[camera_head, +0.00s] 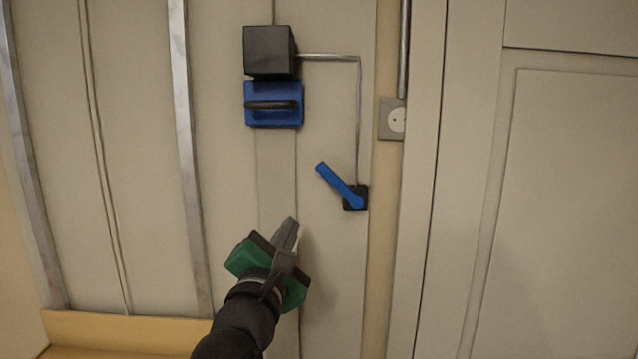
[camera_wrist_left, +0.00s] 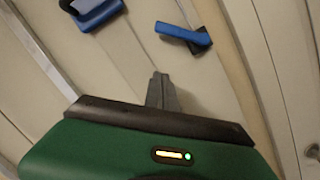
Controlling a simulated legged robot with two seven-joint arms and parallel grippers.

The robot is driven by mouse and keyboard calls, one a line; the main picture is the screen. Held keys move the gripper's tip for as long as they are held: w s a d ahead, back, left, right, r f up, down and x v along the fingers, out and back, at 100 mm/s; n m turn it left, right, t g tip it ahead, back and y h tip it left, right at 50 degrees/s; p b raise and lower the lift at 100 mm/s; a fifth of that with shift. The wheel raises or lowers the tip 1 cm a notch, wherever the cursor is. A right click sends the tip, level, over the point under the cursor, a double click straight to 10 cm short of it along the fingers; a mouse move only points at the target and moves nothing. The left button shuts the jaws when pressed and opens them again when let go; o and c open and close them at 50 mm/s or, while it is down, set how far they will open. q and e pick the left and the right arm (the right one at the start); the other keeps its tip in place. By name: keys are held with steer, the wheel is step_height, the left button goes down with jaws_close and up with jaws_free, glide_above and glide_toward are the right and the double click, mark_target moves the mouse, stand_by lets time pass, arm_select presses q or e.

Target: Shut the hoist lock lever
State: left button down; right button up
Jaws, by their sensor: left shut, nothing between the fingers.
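The hoist lock lever (camera_head: 338,185) is a blue bar on a small black square base (camera_head: 355,198) on the wall panel. It slants from the base up and to the left. In the left wrist view the blue lever (camera_wrist_left: 182,33) is ahead of the fingers, up and to the right. My left gripper (camera_head: 291,226), with a green body and grey fingers, is shut and empty. It is below and left of the lever, apart from it. The fingers also show in the left wrist view (camera_wrist_left: 160,78). My right gripper is not in view.
A blue block with a dark handle (camera_head: 273,104) is mounted under a black box (camera_head: 269,52). A thin metal rod (camera_head: 358,110) runs from the box down to the lever base. A socket (camera_head: 392,119) is right of it. A panelled door (camera_head: 560,200) stands at right.

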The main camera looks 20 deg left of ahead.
mark_target(339, 185)
arm_select(q)
steer(key=w+p, duration=0.2)
steer(key=w, duration=0.1)
steer(key=w+r+p, duration=0.1)
steer(key=w+p, duration=0.1)
steer(key=w, duration=0.1)
steer(key=w+a+r+p, duration=0.1)
steer(key=w+p, duration=0.1)
steer(key=w, duration=0.2)
steer(key=d+r+p, duration=0.2)
steer(key=p, duration=0.1)
steer(key=shift+w+d+r, duration=0.15)
steer(key=shift+w+r, duration=0.1)
steer(key=shift+w, duration=0.15)
steer(key=shift+s+d, duration=0.2)
steer(key=shift+d, duration=0.4)
steer(key=shift+w+a, duration=0.15)
steer(key=shift+w, duration=0.05)
